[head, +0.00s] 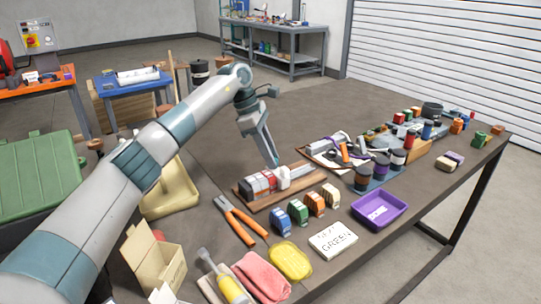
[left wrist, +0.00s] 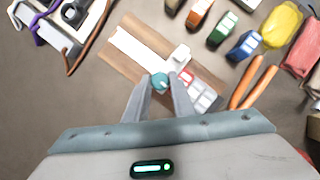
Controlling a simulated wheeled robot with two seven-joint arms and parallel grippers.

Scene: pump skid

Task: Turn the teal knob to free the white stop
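The teal knob (left wrist: 160,80) shows in the left wrist view on a wooden board (left wrist: 207,73). My left gripper (left wrist: 161,78) has one fingertip on each side of the knob, close against it, and appears shut on it. The white stop (left wrist: 180,56) stands on the board beside the right fingertip, with red and pale blocks (left wrist: 200,95) in a row nearby. In the head view my left gripper (head: 275,164) reaches down behind the white stop (head: 284,178) on the board (head: 308,184); the knob cannot be made out there. My right gripper is not in view.
Orange-handled pliers (head: 238,222) lie in front of the board. Blue, green and orange blocks (head: 316,204), a purple tray (head: 400,213) and a yellow item (head: 290,261) stand nearby. Dark jars (head: 362,179) and tools crowd the right.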

